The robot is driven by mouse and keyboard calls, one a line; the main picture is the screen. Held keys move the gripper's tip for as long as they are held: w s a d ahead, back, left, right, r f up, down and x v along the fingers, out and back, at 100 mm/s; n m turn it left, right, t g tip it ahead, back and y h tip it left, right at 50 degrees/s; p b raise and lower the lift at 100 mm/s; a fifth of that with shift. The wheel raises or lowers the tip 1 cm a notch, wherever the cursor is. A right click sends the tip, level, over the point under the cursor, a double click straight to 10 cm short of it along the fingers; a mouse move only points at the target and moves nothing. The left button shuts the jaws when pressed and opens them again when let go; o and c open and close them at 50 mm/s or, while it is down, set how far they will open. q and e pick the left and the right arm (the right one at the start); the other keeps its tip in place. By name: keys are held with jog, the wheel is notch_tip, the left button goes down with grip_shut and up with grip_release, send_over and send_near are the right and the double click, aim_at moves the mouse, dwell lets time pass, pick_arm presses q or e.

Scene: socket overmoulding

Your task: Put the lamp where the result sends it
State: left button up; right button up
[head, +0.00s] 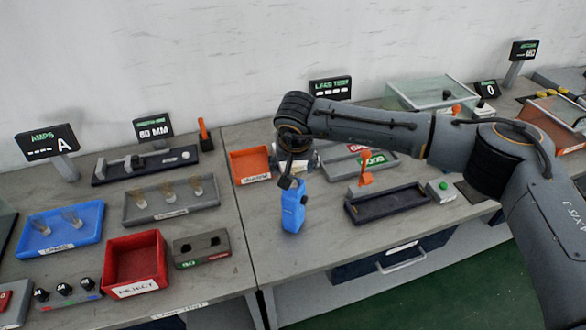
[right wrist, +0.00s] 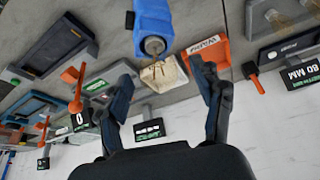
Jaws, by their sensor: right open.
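My right gripper (head: 288,178) is over the right bench, close above a blue upright block or bottle (head: 293,207). In the right wrist view its fingers (right wrist: 163,98) are spread apart. The blue thing (right wrist: 152,25) shows beyond them, with a beige piece (right wrist: 163,73) nearer; I cannot tell what this is. Small lamp-like pieces stand in a grey tray (head: 150,214) and a blue tray (head: 50,240) on the left bench. A red bin marked REJECT (head: 136,262) and a grey two-hole block with a green GO label (head: 202,246) stand in front. My left gripper is out of view.
An orange tray (head: 249,165) lies behind the blue thing. A dark tray (head: 388,204) and a green-button box (head: 441,190) are to the right. Displays, including AMPS (head: 47,143) and LEAD TEST (head: 330,89), stand behind. The right bench's front edge is mostly clear.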

jog(key=shift+x, duration=0.75)
jog(key=shift+d, duration=0.1)
jog(key=c, duration=1.2)
jog(key=shift+r, duration=0.2)
